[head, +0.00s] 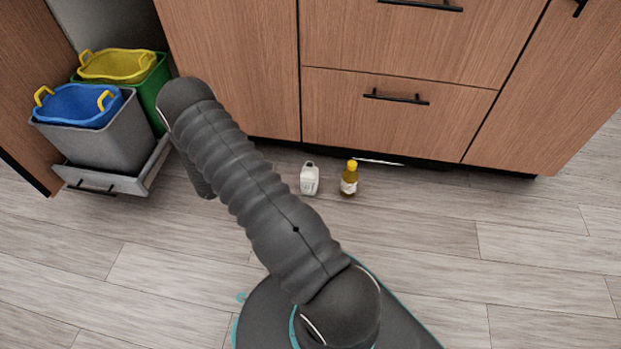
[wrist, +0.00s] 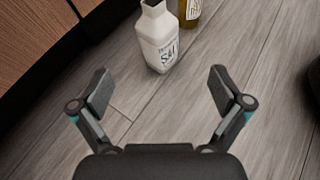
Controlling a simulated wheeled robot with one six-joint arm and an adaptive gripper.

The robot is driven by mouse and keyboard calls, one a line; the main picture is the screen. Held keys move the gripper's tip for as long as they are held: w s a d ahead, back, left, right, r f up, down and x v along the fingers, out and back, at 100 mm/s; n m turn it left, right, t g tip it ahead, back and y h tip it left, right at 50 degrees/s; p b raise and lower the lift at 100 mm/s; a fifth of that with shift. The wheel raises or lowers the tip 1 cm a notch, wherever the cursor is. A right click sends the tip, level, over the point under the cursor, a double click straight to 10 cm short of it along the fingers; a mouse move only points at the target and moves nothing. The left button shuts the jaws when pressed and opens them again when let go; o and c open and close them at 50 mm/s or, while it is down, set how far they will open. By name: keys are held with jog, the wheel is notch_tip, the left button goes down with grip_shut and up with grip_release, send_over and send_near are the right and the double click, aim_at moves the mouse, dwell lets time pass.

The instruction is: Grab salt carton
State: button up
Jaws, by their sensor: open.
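The salt carton (head: 309,179) is a small white container standing upright on the wood floor in front of the cabinets. In the wrist view the salt carton (wrist: 157,40) stands beyond my gripper, with "SALT" lettering on its side and its top at the upper edge. My gripper (wrist: 158,92) is open and empty, its two fingers spread wide. The carton lies ahead of the gap between the fingers and is not touched by them. In the head view my gripper is hidden behind my arm.
A yellow-brown bottle (head: 349,178) with a yellow cap stands close to the right of the carton; it also shows in the wrist view (wrist: 190,12). Wooden cabinets (head: 390,110) rise behind. A pulled-out bin drawer (head: 110,184) with blue and yellow bins is at left. Floor in front is clear.

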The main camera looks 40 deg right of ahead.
aim_at(309, 179)
jog(key=shift+n, duration=0.5)
jog(key=d+f, duration=0.2)
jog(key=s+d+f, duration=0.1)
jog(key=d+f, duration=0.1)
jog(key=d, duration=0.1)
jog(key=d+f, duration=0.2)
jog(key=d, duration=0.1)
jog(key=shift+s+f+b, duration=0.2)
jog(key=shift+s+b, duration=0.15)
jog(key=shift+b, duration=0.05)
jog(key=shift+w+b+x, duration=0.15)
jog(key=shift+b+x, duration=0.05)
jog(key=shift+x, duration=1.15)
jog(key=shift+w+b+x, duration=0.15)
jog(key=shift+b+x, duration=0.05)
jog(key=shift+x, duration=1.1)
jog(key=shift+f, duration=0.15)
jog(key=c, duration=1.6)
jog(key=shift+o, duration=0.2)
